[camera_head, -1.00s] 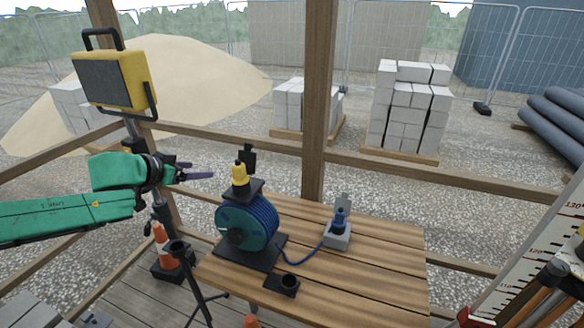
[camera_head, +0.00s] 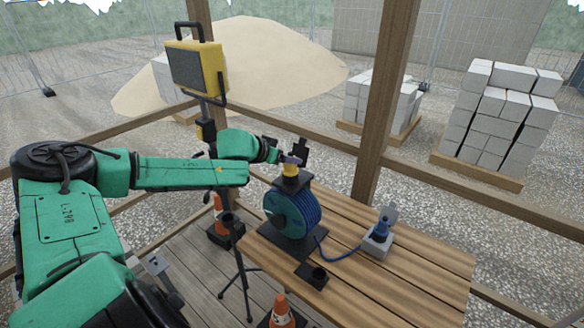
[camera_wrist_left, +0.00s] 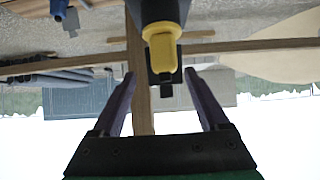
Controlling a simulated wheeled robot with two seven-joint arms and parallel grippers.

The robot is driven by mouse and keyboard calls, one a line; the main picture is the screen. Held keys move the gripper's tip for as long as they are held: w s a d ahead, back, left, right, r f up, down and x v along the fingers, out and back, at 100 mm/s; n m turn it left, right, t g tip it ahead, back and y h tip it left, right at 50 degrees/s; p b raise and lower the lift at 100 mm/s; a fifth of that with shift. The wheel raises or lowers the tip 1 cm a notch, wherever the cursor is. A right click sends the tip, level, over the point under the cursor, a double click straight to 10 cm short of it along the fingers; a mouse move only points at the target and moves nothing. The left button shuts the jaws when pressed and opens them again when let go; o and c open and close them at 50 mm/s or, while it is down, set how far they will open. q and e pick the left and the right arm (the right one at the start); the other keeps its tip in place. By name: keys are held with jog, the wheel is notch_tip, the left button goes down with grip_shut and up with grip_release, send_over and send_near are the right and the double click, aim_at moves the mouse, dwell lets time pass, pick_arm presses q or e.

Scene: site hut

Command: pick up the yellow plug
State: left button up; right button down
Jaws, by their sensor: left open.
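The yellow plug (camera_head: 290,171) stands on the black top of the blue cable reel (camera_head: 291,213) on the wooden table. My left gripper (camera_head: 293,160) is open, and its purple fingers cover the plug's upper part in the head view. In the left wrist view the yellow plug (camera_wrist_left: 162,48) shows at the top middle, lined up with the gap between the two open fingertips (camera_wrist_left: 161,76). The fingers do not appear to grip it; how far they reach around it I cannot tell. My right gripper is not in view.
A black upright piece (camera_head: 300,150) stands just behind the plug. A black holder (camera_head: 312,275) is at the table's front. A yellow floodlight (camera_head: 197,68) stands behind my left arm. The table's right side is clear.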

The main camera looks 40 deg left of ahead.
pick_arm(q)
jog(key=shift+w+a+f+b, duration=0.15)
jog(key=shift+a+f+b, duration=0.15)
jog(key=shift+f, duration=0.15)
jog(key=shift+w+a+f, duration=0.15)
jog(key=shift+a+f, duration=0.05)
jog(key=shift+f, duration=0.05)
jog(key=shift+w+a+f+b, duration=0.2)
jog(key=shift+w+f+b, duration=0.2)
jog(key=shift+b, duration=0.25)
jog(key=shift+w+f+b, duration=0.15)
jog(key=shift+w+b, duration=0.15)
jog(key=shift+w+d, duration=0.4)
jog(key=shift+w, duration=0.1)
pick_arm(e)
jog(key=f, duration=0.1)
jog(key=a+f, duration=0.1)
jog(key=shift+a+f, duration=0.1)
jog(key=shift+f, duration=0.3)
pick_arm(q)
jog(key=shift+s+a, duration=0.1)
jog(key=c, duration=0.8)
grip_shut()
jog(key=shift+r, duration=0.2)
